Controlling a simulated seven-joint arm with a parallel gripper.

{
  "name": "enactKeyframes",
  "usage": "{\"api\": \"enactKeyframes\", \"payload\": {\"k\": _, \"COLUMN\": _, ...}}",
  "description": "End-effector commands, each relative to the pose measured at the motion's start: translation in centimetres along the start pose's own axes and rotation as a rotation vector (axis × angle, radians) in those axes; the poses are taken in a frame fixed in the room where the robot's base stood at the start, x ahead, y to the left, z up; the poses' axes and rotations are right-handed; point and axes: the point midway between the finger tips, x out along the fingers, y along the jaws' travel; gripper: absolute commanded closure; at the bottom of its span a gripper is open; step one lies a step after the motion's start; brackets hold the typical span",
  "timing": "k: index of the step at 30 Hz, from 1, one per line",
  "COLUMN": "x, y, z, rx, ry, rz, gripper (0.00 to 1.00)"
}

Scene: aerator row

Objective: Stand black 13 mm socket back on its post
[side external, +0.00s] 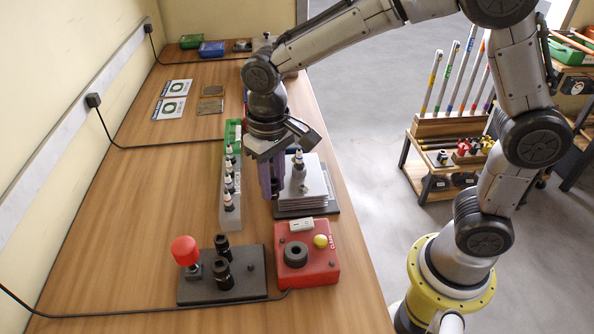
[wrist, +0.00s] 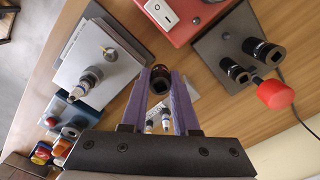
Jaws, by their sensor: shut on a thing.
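My gripper (side external: 271,182) has purple fingers pointing down above the table, left of the stack of grey plates. In the wrist view, the fingers (wrist: 163,95) are shut on a black socket (wrist: 160,83), its open end facing the camera. The side view does not show this socket clearly behind the fingers. The dark socket base (side external: 195,290) lies at the front of the table, apart from the gripper. Two black sockets (side external: 222,262) and a red-knobbed piece (side external: 185,251) stand on it. A small bare post (wrist: 226,36) shows on the base in the wrist view.
A red box (side external: 312,268) with a switch and yellow button sits right of the base. The grey plate stack (side external: 315,185) carries a small bottle. A cable runs along the front; the table's left is clear.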

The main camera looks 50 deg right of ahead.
Motion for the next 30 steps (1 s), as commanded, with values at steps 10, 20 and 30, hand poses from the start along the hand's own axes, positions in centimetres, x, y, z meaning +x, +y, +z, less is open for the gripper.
{"api": "enactKeyframes", "payload": {"k": 10, "x": -0.3, "y": -10.1, "z": 3.6, "rx": -0.271, "ry": 0.003, "rz": -0.002, "gripper": 1.0}}
{"api": "enactKeyframes", "payload": {"k": 20, "x": 1.3, "y": -11.1, "z": 4.7, "rx": -0.31, "ry": -0.003, "rz": 0.002, "gripper": 1.0}}
{"api": "enactKeyframes", "payload": {"k": 30, "x": 4.4, "y": -11.1, "z": 4.6, "rx": -0.308, "ry": -0.002, "rz": 0.001, "gripper": 1.0}}
